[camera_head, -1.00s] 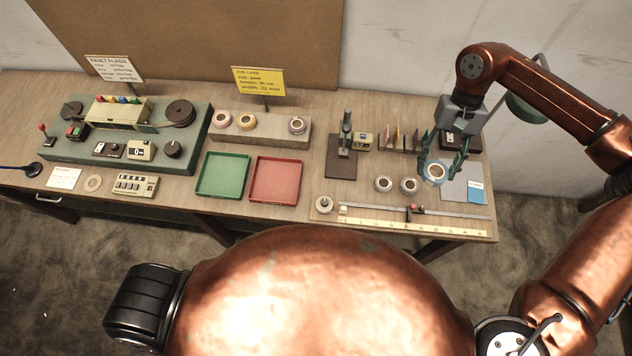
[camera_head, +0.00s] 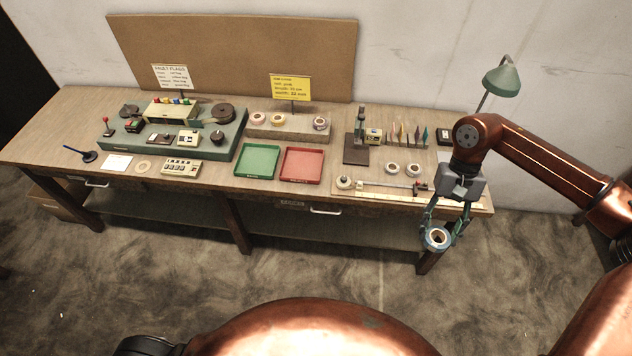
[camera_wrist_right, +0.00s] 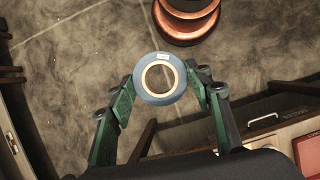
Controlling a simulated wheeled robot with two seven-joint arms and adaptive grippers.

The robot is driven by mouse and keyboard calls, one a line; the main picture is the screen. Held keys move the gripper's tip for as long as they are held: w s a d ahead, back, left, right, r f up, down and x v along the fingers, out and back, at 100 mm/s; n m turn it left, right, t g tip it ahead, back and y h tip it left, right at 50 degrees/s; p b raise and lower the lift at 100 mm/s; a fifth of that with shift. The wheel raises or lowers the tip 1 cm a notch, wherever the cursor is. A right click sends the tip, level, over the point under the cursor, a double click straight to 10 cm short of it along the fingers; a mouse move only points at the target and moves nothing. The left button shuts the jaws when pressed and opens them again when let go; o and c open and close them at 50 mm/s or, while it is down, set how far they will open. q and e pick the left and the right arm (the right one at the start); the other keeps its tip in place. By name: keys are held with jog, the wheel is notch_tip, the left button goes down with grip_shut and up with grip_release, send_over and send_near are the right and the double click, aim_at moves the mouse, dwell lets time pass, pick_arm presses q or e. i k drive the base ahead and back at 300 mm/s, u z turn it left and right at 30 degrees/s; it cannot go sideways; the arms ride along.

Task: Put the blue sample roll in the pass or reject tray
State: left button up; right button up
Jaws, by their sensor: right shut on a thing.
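My right gripper (camera_head: 440,236) is shut on the blue sample roll (camera_head: 427,243), which has a pale core ring. It holds the roll in the air off the table's front edge, near the right end. In the right wrist view the roll (camera_wrist_right: 142,88) sits between the two green fingers, with a small white label on its rim. The green tray (camera_head: 257,161) and the red tray (camera_head: 302,165) lie side by side on the table, to the left of the gripper. Both trays look empty. My left gripper is not in view.
A dark stand (camera_head: 357,150), white rolls (camera_head: 392,168) and a ruler rail (camera_head: 400,187) stand right of the trays. A riser (camera_head: 285,131) with several rolls is behind them. The winding machine (camera_head: 170,142) is at left. Clear floor lies before the table.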

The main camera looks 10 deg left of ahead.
aim_at(302, 166)
jog(key=u, duration=0.55)
jog(key=i, duration=0.4)
jog(key=u, duration=0.75)
jog(key=i, duration=0.8)
jog(key=z, duration=0.1)
